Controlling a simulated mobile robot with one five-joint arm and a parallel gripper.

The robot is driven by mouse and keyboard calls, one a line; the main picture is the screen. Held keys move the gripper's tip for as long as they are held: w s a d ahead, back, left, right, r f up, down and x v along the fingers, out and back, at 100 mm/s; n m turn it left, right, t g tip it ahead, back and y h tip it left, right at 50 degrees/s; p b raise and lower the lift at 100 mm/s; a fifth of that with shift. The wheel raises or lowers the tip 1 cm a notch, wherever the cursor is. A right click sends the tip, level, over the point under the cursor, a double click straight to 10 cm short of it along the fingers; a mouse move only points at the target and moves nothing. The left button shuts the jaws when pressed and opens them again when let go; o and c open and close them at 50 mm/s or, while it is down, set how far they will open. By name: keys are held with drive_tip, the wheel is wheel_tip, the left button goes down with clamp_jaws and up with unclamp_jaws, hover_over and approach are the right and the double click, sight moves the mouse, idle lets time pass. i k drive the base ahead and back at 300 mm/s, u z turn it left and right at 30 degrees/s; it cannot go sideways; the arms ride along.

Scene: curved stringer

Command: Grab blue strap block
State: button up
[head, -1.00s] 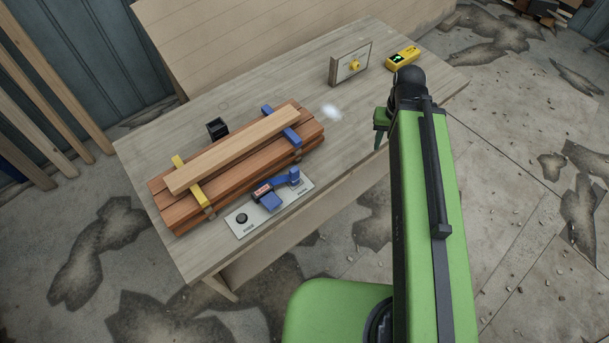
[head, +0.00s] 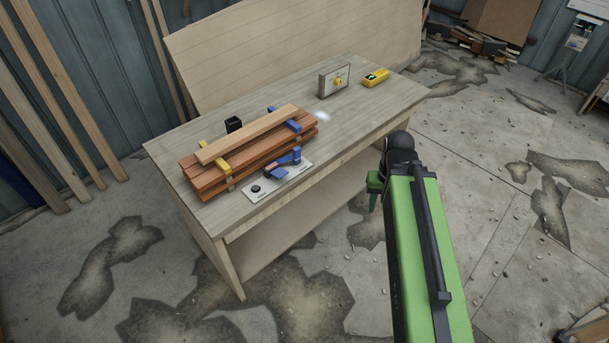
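A stack of reddish-brown boards (head: 205,185) lies on the workbench with a lighter plank (head: 247,135) on top. A blue strap block (head: 292,126) sits at the plank's right end, and a yellow one (head: 222,168) sits at its left end. A blue clamp-like tool (head: 283,164) lies on a white plate in front of the stack. My gripper (head: 373,199) is mostly hidden behind my green arm. It hangs off the bench's front edge, to the right of the stack and apart from it. Its fingers are too small and covered to tell open from shut.
The workbench (head: 190,135) also carries a black cup (head: 234,124), an upright panel with a yellow knob (head: 334,80) and a yellow device (head: 375,78). A white plate (head: 258,192) has a black knob. Long boards lean at the left.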

sight(296, 150)
drive_tip(key=u, duration=0.6)
drive_tip(key=i, duration=1.45)
drive_tip(key=z, duration=0.3)
drive_tip(key=k, duration=0.5)
drive_tip(key=u, duration=2.2)
drive_tip(key=k, duration=0.15)
drive_tip(key=u, duration=1.8)
